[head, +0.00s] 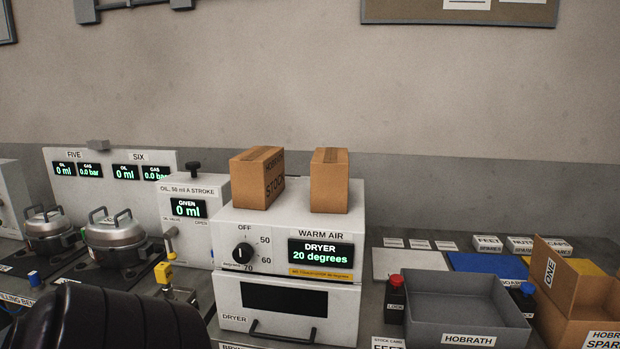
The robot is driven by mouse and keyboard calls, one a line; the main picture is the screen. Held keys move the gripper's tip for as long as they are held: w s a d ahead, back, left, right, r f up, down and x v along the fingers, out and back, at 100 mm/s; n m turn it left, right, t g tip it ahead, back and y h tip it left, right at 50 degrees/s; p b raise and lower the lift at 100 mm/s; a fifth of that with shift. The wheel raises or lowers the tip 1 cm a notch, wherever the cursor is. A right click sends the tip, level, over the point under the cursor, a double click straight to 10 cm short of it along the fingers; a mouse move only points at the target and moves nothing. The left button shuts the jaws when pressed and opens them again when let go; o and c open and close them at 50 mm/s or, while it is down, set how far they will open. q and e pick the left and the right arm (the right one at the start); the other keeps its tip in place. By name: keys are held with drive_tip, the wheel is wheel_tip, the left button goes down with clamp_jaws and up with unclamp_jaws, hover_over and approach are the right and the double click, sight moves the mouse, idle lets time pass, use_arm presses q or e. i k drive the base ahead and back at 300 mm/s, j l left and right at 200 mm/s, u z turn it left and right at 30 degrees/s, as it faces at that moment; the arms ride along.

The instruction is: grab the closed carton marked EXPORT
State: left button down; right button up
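Two closed brown cartons stand on top of the white dryer. The word EXPORT is not visible on any carton from here; some carton sides are hidden. A dark rounded arm part of mine shows at the lower left, but neither of my grippers is in view.
The dryer (234,295) reads 20 degrees. Left of it stand an oil unit (185,240) and metal compressors (115,238). Right of it are a grey HOBRATH tray (465,312), a red-capped bottle (395,298) and an open carton (565,290) marked ONE. A wall rises behind.

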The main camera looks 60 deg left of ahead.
sight(328, 165)
drive_tip(key=u, duration=1.35)
drive_tip(key=l, duration=0.1)
